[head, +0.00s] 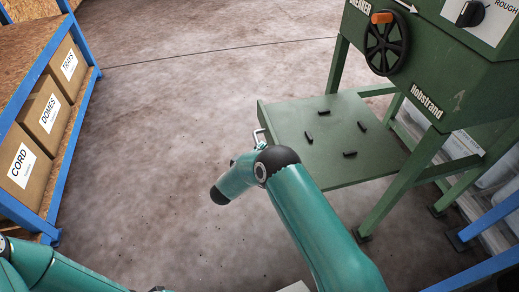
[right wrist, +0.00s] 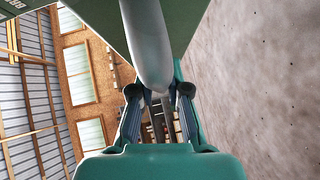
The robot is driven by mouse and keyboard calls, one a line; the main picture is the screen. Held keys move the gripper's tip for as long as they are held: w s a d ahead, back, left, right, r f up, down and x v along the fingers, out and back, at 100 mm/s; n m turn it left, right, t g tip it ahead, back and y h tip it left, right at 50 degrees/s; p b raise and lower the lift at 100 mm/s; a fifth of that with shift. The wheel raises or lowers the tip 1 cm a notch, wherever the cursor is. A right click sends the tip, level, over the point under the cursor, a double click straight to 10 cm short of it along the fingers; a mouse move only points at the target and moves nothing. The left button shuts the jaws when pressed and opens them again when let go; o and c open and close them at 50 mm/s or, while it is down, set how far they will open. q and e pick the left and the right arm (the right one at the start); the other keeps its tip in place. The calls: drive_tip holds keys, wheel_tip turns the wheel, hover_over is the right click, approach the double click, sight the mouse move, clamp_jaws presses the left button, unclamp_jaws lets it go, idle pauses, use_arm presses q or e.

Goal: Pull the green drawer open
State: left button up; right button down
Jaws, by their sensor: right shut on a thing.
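The green drawer (head: 330,165) is a flat green tray under the green machine, sticking out to the left between its legs. Several small dark pieces lie on it. Its pale metal handle (head: 259,134) is on the left edge, and shows large as a grey bar in the right wrist view (right wrist: 147,45). My right gripper (head: 259,146) is at this handle, mostly hidden behind my own wrist. In the right wrist view its two fingers (right wrist: 158,92) are closed on either side of the bar. My left arm shows at the bottom left; its gripper is out of frame.
The green machine (head: 440,60) with a black handwheel (head: 386,44) stands above the drawer on green legs. A blue-framed shelf (head: 85,85) with labelled cardboard boxes (head: 42,108) stands at the left. The concrete floor between shelf and drawer is clear.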

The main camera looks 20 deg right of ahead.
drive_tip(key=shift+w, duration=0.15)
drive_tip(key=c, duration=1.2)
unclamp_jaws()
drive_tip(key=shift+w+f, duration=0.1)
drive_tip(key=shift+f, duration=0.05)
drive_tip(key=shift+o, duration=0.3)
drive_tip(key=shift+d, duration=0.1)
drive_tip(key=v, duration=1.2)
